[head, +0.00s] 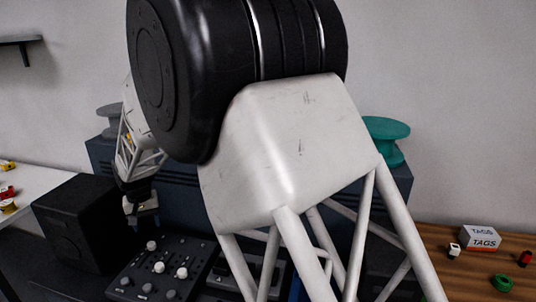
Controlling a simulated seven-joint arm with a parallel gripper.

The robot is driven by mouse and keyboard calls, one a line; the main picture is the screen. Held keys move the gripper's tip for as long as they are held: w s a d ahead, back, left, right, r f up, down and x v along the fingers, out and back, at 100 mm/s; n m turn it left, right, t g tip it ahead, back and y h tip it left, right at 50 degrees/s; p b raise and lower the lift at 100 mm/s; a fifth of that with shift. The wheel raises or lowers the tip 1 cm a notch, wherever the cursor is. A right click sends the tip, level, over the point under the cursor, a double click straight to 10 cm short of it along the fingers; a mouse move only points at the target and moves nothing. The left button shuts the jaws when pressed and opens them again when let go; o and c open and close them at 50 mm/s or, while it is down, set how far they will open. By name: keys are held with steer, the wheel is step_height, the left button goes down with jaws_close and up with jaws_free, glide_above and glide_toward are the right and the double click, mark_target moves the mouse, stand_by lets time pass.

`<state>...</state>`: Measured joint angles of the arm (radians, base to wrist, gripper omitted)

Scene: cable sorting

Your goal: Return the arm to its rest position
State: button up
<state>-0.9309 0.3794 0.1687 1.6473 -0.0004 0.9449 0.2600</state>
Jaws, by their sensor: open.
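My arm fills the middle of the head view, with a large black joint and a white link on struts close to the camera. Behind it, on the left, the far part of my arm slopes down to my gripper (141,210). My gripper is small here and points down, open, above the back edge of a dark panel with knobs (158,272). I see nothing held in it. My near links hide much of the middle of the scene.
A black box (75,225) stands left of my gripper. A white table (38,181) with small red and yellow pieces is at far left. A teal spool (386,137) sits on a blue cabinet (402,180). A TAGS box (480,238) and small coloured pieces lie on a wooden table (436,235).

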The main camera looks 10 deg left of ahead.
steer(key=w+d+r+m, duration=0.1)
steer(key=d+r, duration=0.4)
steer(key=d, duration=0.9)
steer(key=d+r+m+t, duration=0.1)
steer(key=d+r, duration=0.4)
steer(key=d, duration=0.8)
steer(key=w+d+r+m, duration=0.15)
steer(key=d+r, duration=0.45)
steer(key=d, duration=0.8)
steer(key=s+d+r+m+t, duration=0.1)
steer(key=s+d, duration=0.4)
steer(key=d, duration=0.4)
steer(key=s+d+r+m, duration=0.1)
steer(key=s+d, duration=0.5)
steer(key=d, duration=0.3)
steer(key=s+d+f+m, duration=0.2)
steer(key=s+d+f, duration=0.2)
steer(key=s+d, duration=0.7)
steer(key=s, duration=0.3)
steer(key=shift+s+d+t, duration=0.2)
steer(key=shift+d+t, duration=0.1)
steer(key=shift+d, duration=0.1)
